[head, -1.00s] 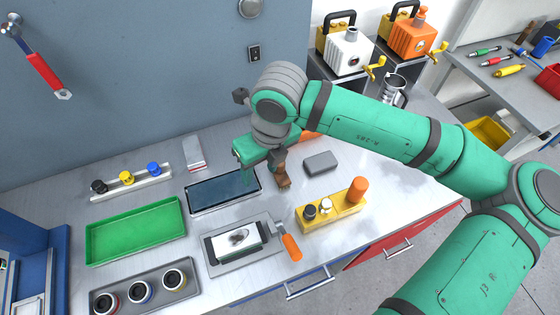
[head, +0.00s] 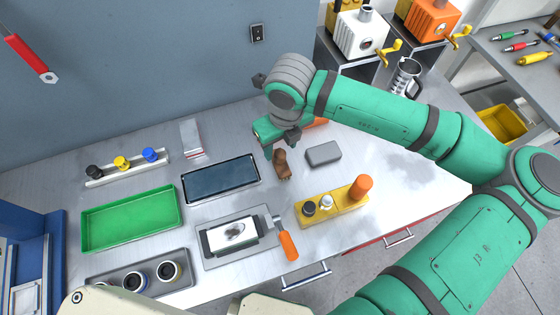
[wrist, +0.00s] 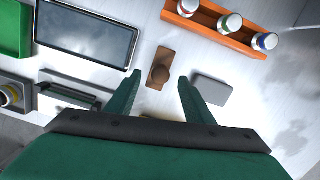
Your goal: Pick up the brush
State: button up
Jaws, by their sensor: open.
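The brush, a small brown wooden block with a round knob (head: 281,165), lies on the metal bench right of the dark-screened tray. In the wrist view the brush (wrist: 160,68) lies just beyond the fingertips, roughly centred between the two fingers. My gripper (wrist: 158,82) is open and empty, its green fingers spread to either side of the brush's line. In the head view my gripper (head: 278,145) is above and behind the brush, partly hidden by my wrist; contact with the brush cannot be told.
A grey block (head: 323,153) lies close right of the brush. The dark-screened tray (head: 220,180) is close on its left. An orange rack with bottles (wrist: 225,28) stands behind. A yellow block (head: 335,205) and an orange-handled tool (head: 287,245) are in front. A green tray (head: 130,220) is farther left.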

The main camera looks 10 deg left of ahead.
aim_at(280, 153)
jog(key=shift+w+a+f, duration=0.1)
jog(key=shift+f, duration=1.1)
jog(key=shift+w+f, duration=0.1)
jog(key=shift+f, duration=1.05)
grip_shut()
jog(key=shift+r, duration=0.1)
